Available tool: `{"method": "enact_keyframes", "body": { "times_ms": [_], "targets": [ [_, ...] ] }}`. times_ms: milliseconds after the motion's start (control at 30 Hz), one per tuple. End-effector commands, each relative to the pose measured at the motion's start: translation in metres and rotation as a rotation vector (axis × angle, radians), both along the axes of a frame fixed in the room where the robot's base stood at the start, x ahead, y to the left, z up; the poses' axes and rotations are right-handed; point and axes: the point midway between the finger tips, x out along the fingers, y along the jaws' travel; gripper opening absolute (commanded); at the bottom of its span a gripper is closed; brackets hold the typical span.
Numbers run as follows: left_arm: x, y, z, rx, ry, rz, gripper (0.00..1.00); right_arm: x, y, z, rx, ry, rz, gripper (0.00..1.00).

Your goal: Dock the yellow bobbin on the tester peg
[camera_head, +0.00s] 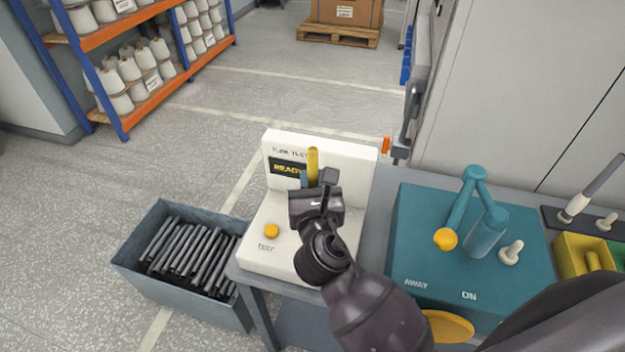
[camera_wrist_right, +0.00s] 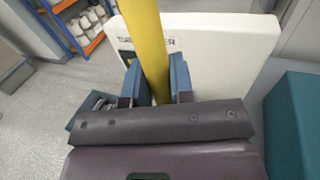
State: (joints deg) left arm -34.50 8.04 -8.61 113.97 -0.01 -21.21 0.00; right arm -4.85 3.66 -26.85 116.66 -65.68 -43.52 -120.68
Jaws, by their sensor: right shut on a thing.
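The yellow bobbin (camera_head: 313,160), a slim tube, stands nearly upright in my right gripper (camera_head: 315,182). In the right wrist view the bobbin (camera_wrist_right: 146,40) runs up between the two blue finger pads of the gripper (camera_wrist_right: 156,82), which is shut on it. The gripper is over the white tester (camera_head: 362,160), in front of its back panel. The tester has a READY display (camera_head: 285,168) and an orange TEST button (camera_head: 271,231). The peg is hidden behind my gripper and wrist, and the bobbin's lower end is hidden too. My left gripper is out of view.
A grey bin (camera_head: 137,269) of dark tubes stands on the floor left of the bench. A teal machine (camera_head: 418,235) with an orange-knobbed lever (camera_head: 446,239) is to the right. A yellow tray (camera_head: 572,243) is at far right. Shelves (camera_head: 140,108) of white cones are behind.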

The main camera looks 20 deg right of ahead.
Motion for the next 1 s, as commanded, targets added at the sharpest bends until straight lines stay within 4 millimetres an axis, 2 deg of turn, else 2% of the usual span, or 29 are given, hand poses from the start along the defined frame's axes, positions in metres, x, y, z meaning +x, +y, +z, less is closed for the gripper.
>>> {"method": "enact_keyframes", "body": {
  "times_ms": [667, 1000],
  "targets": [
    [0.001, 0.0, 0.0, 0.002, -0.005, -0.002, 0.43, 0.0, 0.0, -0.001, 0.0, -0.001, 0.0, 0.0],
    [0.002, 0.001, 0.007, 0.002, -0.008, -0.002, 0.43, 0.0, 0.0, 0.0, -0.002, -0.001, 0.0, 0.0]
  ]
}}
